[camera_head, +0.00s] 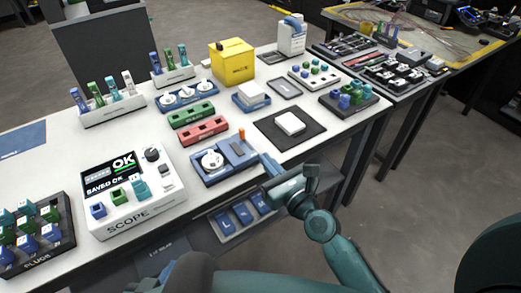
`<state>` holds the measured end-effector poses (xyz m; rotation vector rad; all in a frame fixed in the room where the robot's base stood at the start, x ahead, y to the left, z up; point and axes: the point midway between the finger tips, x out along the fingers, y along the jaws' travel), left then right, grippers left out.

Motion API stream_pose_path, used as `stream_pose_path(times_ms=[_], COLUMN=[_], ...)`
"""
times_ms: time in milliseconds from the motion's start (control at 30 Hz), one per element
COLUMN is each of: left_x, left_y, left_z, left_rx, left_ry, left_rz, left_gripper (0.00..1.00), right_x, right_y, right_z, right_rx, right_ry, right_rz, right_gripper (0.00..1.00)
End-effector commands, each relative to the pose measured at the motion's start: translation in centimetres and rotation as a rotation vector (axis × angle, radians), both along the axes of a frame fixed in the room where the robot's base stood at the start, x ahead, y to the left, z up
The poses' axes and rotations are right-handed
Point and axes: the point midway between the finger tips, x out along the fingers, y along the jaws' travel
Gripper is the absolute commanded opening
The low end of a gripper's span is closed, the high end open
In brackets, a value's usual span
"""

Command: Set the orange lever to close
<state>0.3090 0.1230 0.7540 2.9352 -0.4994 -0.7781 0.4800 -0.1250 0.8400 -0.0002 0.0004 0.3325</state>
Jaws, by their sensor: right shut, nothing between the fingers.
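The orange lever (242,133) stands upright at the back right corner of a blue device (211,178) on the white table. The device carries a white round part (212,161) on its left side. My right gripper (269,164) is shut and empty, just to the right of the device and nearer to me than the lever. It appears apart from the lever; whether it touches the device's edge I cannot tell. My left gripper is not in view.
Left of the device stands the white scope box (132,222), its screen reading OK. Behind are a red block (203,131) and a green block (198,114). A black mat with a white block (290,123) lies to the right. A tray (228,236) sits below the table's front edge.

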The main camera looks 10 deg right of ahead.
Motion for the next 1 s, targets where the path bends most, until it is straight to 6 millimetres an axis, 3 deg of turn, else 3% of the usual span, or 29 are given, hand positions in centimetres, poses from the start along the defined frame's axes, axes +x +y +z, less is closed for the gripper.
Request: stream_pose_path(times_ms=[100, 300, 1000], left_x=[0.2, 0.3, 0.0], left_y=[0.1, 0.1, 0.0], left_z=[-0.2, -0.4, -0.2], left_rx=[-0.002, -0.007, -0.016], left_ry=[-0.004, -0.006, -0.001], left_rz=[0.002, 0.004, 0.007], left_gripper=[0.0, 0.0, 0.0], right_x=[-2.3, -4.3, -4.6], right_y=[-0.8, -1.5, -1.6], right_z=[-0.2, -0.1, 0.0], right_rx=[-0.002, -0.001, 0.0], right_ry=[0.003, 0.0, -0.001], right_rz=[0.0, -0.001, -0.001], right_gripper=[0.0, 0.0, 0.0])
